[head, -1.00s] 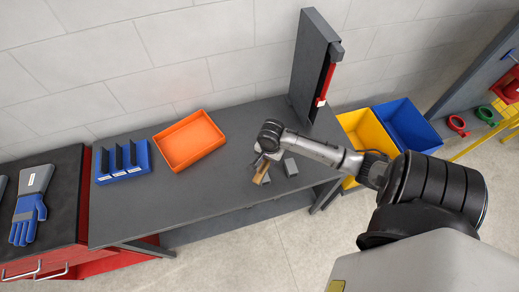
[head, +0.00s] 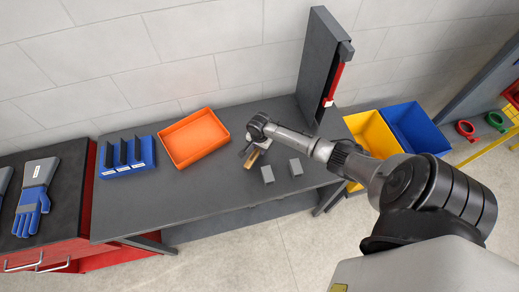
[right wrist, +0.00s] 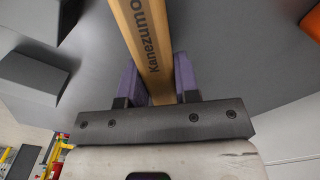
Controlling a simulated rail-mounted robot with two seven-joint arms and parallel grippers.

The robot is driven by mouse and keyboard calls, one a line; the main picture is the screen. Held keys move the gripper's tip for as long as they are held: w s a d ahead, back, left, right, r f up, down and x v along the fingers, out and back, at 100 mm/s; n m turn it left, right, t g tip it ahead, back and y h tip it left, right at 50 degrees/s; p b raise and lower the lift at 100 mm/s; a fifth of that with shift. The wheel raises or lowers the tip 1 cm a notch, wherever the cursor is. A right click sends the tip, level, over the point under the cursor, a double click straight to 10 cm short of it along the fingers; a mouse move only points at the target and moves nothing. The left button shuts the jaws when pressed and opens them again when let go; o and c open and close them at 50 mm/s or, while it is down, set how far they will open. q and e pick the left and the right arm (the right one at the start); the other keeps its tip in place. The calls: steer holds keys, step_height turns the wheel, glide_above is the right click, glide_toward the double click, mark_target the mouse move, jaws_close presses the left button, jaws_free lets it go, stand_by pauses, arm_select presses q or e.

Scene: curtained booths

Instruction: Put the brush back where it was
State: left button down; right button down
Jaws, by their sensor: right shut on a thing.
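The brush shows in the right wrist view as a flat wooden handle (right wrist: 143,40) with dark lettering. My right gripper (right wrist: 158,78) is shut on it, with a purple finger on each side. In the head view the brush (head: 252,160) is a small tan piece under my right gripper (head: 249,152), above the grey table (head: 215,200). The gripper is right of the orange tray and left of two grey blocks. The brush's far end is outside the wrist view, and I cannot tell how high it hangs. My left gripper is not in view.
Two grey blocks (head: 267,174) (head: 296,168) stand near the table's front right. The orange tray (head: 228,137) looks empty. A blue rack (head: 128,168) stands left. A dark upright panel (head: 318,60) rises at the back right. Yellow (head: 372,132) and blue bins stand beyond the table. The front middle is clear.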

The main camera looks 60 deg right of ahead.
steer(key=shift+f, duration=0.8)
steer(key=shift+f, duration=0.15)
steer(key=c, duration=0.8)
jaws_free()
steer(key=shift+c, duration=0.2)
